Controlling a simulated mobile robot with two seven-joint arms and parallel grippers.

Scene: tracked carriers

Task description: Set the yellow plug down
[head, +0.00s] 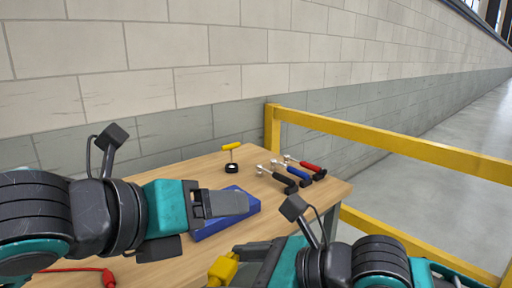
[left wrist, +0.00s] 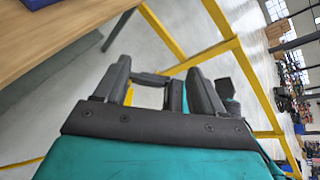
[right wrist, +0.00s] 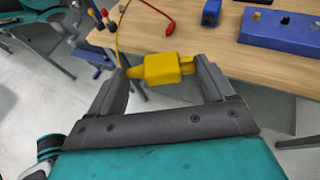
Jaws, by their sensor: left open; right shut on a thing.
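The yellow plug (right wrist: 168,68) is held crosswise between the fingers of my right gripper (right wrist: 160,82), which is shut on it. In the head view the plug (head: 222,268) shows low at the centre, by the table's near edge. In the right wrist view it hangs in front of the table edge. A thin yellow cable (right wrist: 118,40) shows beside it. My left gripper (head: 225,202) is open and, in the head view, in front of the blue block.
The wooden table (head: 185,178) bears a blue block (head: 250,205) with a hole, a red plug (head: 108,277) with its cable, a yellow-topped stand (head: 231,165), and hammers (head: 298,176) at the right. A yellow railing (head: 400,148) stands beyond the table.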

